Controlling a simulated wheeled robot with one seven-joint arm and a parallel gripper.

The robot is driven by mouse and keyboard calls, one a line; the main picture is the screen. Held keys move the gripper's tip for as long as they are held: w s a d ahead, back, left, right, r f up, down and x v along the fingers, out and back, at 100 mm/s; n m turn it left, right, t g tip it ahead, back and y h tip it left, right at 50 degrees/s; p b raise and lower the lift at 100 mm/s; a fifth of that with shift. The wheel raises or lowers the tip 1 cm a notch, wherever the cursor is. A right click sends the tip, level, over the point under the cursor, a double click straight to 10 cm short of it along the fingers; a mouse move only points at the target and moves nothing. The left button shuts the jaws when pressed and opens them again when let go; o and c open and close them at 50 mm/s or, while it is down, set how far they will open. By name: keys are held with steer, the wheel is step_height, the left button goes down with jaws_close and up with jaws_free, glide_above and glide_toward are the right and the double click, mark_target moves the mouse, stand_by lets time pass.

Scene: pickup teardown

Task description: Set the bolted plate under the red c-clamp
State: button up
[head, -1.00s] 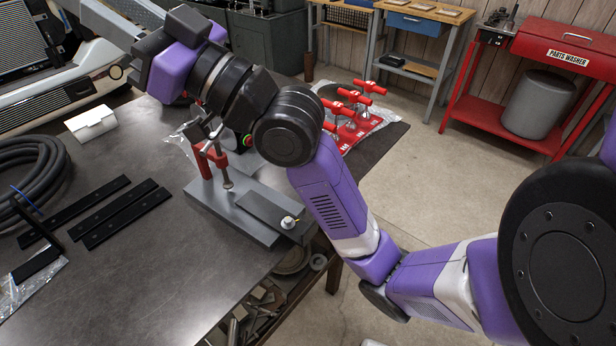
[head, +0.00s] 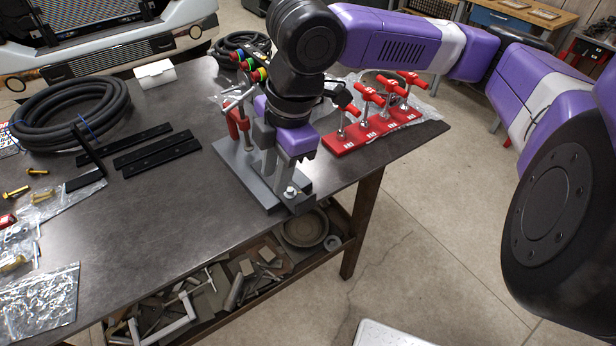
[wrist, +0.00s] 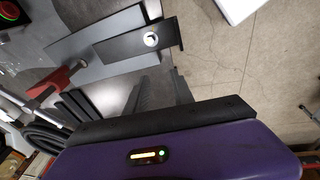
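The bolted plate is a dark flat bar (wrist: 122,47) with a silver bolt (wrist: 150,39) near its outer end. It lies on a grey base plate at the bench edge; in the head view the bolt (head: 290,192) shows, but my gripper hides much of the bar. The red c-clamp (head: 236,124) stands upright on the same base, left of my gripper; its red part also shows in the wrist view (wrist: 52,84). My gripper (head: 276,174) points down over the base beside the bar. Its grey fingers look apart with nothing clearly between them. Contact with the bar cannot be told.
Red clamps on a red rack (head: 372,132) stand right of my gripper. Black bars (head: 158,152) and a coiled hose (head: 78,112) lie left on the bench. The bench's front edge is close to the base. The bench between bars and edge is clear.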

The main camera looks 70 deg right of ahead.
mark_target(305, 203)
steer(key=s, duration=0.1)
steer(key=s+g, duration=0.1)
steer(key=s, duration=0.1)
steer(key=s+d+g, duration=0.1)
steer(key=shift+s+f+n+h, duration=0.25)
steer(key=shift+f+n+h, duration=0.05)
steer(key=shift+f, duration=0.1)
steer(key=shift+s+d+f, duration=0.15)
steer(key=shift+s+d, duration=0.05)
steer(key=shift+s, duration=0.1)
step_height(305, 203, down, 7)
steer(key=b, duration=0.6)
steer(key=shift+b, duration=0.35)
jaws_close()
